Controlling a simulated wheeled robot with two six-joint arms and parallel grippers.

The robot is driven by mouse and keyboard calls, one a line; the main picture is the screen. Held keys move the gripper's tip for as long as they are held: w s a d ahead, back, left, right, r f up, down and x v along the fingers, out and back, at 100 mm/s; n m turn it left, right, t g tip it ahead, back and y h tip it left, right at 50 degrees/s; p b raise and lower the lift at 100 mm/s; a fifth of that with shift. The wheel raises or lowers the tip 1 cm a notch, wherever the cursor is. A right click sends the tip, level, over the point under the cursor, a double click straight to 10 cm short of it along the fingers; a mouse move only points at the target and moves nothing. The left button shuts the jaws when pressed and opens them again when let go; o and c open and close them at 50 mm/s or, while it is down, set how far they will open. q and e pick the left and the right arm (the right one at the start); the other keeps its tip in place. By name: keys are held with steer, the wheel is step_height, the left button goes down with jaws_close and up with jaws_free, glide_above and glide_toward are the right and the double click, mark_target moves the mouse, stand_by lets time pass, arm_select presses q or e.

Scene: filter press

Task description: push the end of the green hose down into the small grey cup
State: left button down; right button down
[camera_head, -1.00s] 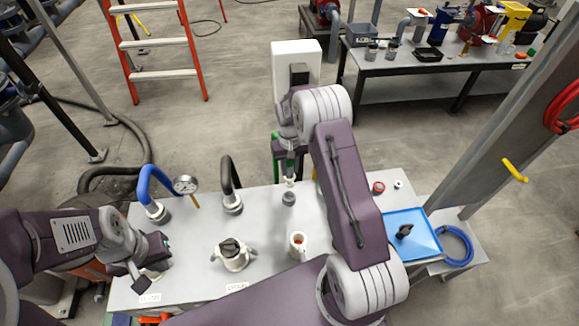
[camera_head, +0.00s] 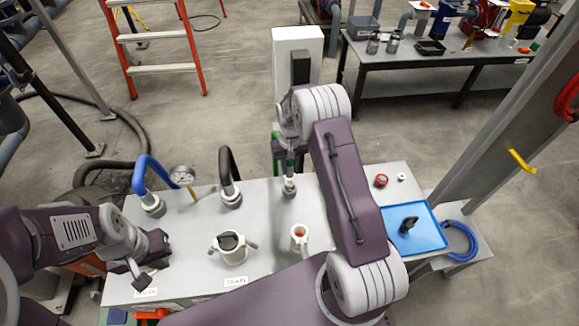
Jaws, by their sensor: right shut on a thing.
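The small grey cup (camera_head: 289,191) stands on the light grey bench top, at its back edge near the middle. The green hose (camera_head: 275,152) shows beside and behind my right gripper. My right gripper (camera_head: 289,163) points down above the cup and is shut on the hose end. The pale tip of the hose end (camera_head: 289,177) is at the cup's mouth; how deep it sits, I cannot tell. My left gripper (camera_head: 152,264) is empty and open over the bench's left side, well apart from the cup.
A blue hose (camera_head: 142,172), a gauge (camera_head: 182,176) and a black hose (camera_head: 226,167) stand left of the cup. A white pot (camera_head: 233,254) and a small white cup (camera_head: 299,238) stand nearer. A blue tray (camera_head: 428,242) lies at right.

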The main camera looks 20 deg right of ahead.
mark_target(289, 177)
steer(key=shift+f+b, duration=1.9)
steer(key=shift+f, duration=1.2)
steer(key=shift+r, duration=0.1)
steer(key=c, duration=1.1)
jaws_free()
steer(key=shift+o, duration=0.2)
step_height(289, 177, up, 9)
steer(key=shift+r, duration=0.1)
